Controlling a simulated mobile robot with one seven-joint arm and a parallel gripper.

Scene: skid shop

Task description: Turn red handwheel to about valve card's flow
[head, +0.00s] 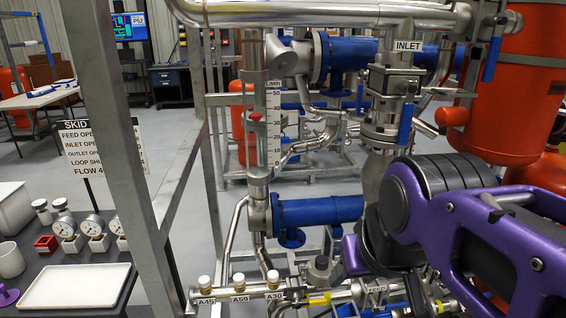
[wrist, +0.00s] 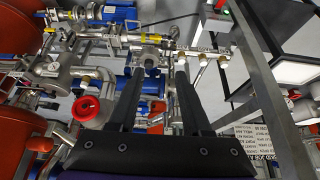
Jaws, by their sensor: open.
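The red handwheel (wrist: 86,108) shows in the wrist view, left of my gripper and apart from it. I cannot make it out in the head view. My gripper (wrist: 156,72) is open, with its two dark fingers spread over the pipework and nothing seen held between them. The valve card (head: 75,148) stands at left in the head view. Its lines read feed, inlet, outlet, loop and a flow starting with 4; a post hides their right ends. The card also shows in the wrist view (wrist: 256,140). An upright flow gauge (head: 274,110) marked L/MIN has a red marker (head: 254,117) mid-scale.
A grey steel frame post (head: 125,130) stands between the card and the pipes. A dark bench with a white tray (head: 75,286) and small gauges (head: 93,226) is at lower left. The INLET valve (head: 392,82) has a blue lever. Orange tanks (head: 515,85) stand at right.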

